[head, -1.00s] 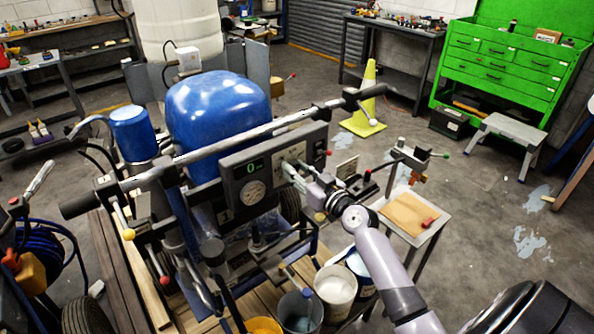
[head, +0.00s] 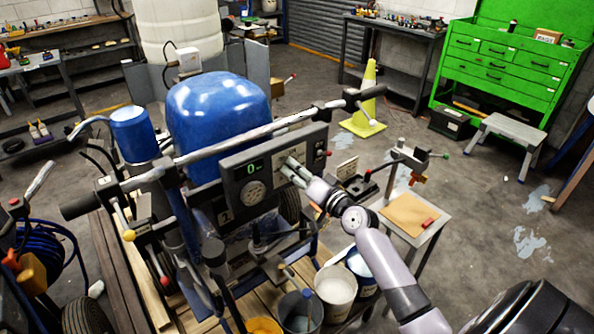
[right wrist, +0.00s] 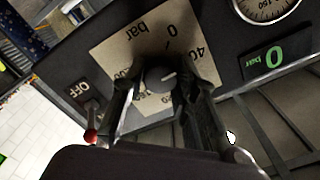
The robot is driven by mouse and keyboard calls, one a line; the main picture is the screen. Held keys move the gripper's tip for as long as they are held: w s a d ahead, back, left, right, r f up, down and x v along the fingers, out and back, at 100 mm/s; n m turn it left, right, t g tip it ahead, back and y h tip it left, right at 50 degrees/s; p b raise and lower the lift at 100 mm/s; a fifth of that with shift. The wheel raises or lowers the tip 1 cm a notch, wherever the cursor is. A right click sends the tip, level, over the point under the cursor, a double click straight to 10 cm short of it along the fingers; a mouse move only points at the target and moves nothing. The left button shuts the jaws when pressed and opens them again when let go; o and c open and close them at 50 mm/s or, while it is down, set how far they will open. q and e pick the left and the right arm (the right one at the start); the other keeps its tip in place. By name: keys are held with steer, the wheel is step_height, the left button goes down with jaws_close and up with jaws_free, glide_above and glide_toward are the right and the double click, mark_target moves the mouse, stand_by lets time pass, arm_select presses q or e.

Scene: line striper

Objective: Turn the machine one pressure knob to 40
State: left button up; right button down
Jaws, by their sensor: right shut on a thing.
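The pressure knob (right wrist: 160,77) is a small dark round knob with a pale pointer line, on a beige dial plate (right wrist: 125,48) marked bar, 0 and 40. In the right wrist view its pointer line slants to the right and slightly up. My right gripper (right wrist: 158,88) is shut on the knob, one finger on each side. In the head view my right gripper (head: 292,170) reaches the right part of the dark control panel (head: 229,170), and its fingers hide the knob. The green display (right wrist: 274,60) reads 0 bar. My left gripper is not in view.
A round gauge (right wrist: 268,6) sits beside the display. A red-tipped OFF switch (right wrist: 91,133) is close to one finger. The long handlebar (head: 240,135) crosses above the panel. A small table (head: 408,214) and buckets (head: 336,287) stand near my right arm.

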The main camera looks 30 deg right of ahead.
steer(key=shift+m, duration=0.7)
steer(key=c, duration=1.2)
jaws_free()
steer(key=shift+c, duration=0.2)
steer(key=shift+s, duration=0.1)
steer(key=s+d, duration=0.1)
steer(key=s, duration=1)
steer(key=shift+s, duration=0.4)
